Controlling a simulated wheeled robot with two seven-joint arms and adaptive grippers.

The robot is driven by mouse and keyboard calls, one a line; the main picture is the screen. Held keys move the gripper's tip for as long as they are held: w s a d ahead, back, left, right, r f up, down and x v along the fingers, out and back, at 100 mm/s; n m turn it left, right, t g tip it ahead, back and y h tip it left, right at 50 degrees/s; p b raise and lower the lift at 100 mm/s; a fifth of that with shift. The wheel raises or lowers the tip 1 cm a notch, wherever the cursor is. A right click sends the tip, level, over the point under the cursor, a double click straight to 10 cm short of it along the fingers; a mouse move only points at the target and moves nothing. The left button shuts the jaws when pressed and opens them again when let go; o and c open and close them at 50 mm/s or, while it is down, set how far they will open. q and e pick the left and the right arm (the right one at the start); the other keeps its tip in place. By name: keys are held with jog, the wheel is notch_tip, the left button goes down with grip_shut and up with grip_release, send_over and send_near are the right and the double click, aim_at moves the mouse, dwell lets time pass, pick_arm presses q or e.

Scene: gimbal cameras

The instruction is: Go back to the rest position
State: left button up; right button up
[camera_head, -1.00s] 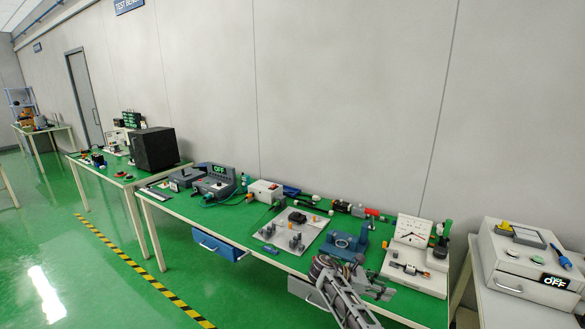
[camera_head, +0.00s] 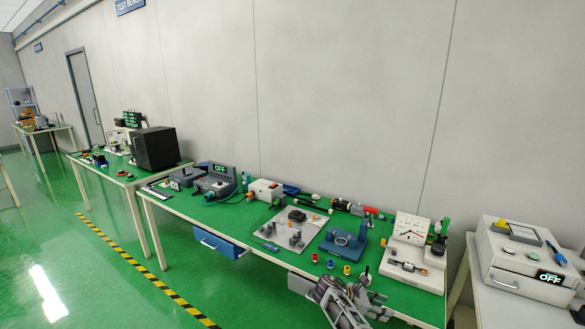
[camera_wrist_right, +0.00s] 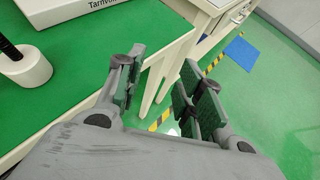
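My right gripper (camera_head: 340,293) shows at the bottom of the head view, in front of the near edge of the green-topped bench (camera_head: 182,208). In the right wrist view its two fingers (camera_wrist_right: 163,88) stand apart with nothing between them; the green bench top lies to the left and the floor shows beyond the gap. My left gripper is not in view.
A board with grey parts (camera_head: 290,232), a blue fixture (camera_head: 343,242) and a white dial gauge stand (camera_head: 411,232) sit on the bench. An open blue drawer (camera_head: 219,243) juts out in front. A white box reading OFF (camera_head: 520,262) stands at right. Open floor lies left.

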jog(key=s+a+f+m+y, duration=0.1)
jog(key=s+f+y, duration=0.1)
jog(key=s+f, duration=0.7)
jog(key=s+f+m+y, duration=0.25)
jog(key=s+f, duration=0.25)
jog(key=f, duration=0.9)
jog(key=s+a+f+y, duration=0.1)
jog(key=s+f+y, duration=0.1)
jog(key=s+f, duration=0.65)
jog(key=s+f+m+y, duration=0.2)
jog(key=s+f+m, duration=0.2)
jog(key=s, duration=0.7)
jog(key=s+a+f+m+y, duration=0.1)
jog(key=s+f+m, duration=0.3)
jog(key=s+f, duration=0.4)
jog(key=s+f+m+y, duration=0.3)
jog(key=s+f, duration=0.3)
jog(key=s, duration=1)
jog(key=shift+s+a+m, duration=0.15)
jog(key=shift+a+m, duration=0.15)
jog(key=shift+m, duration=0.45)
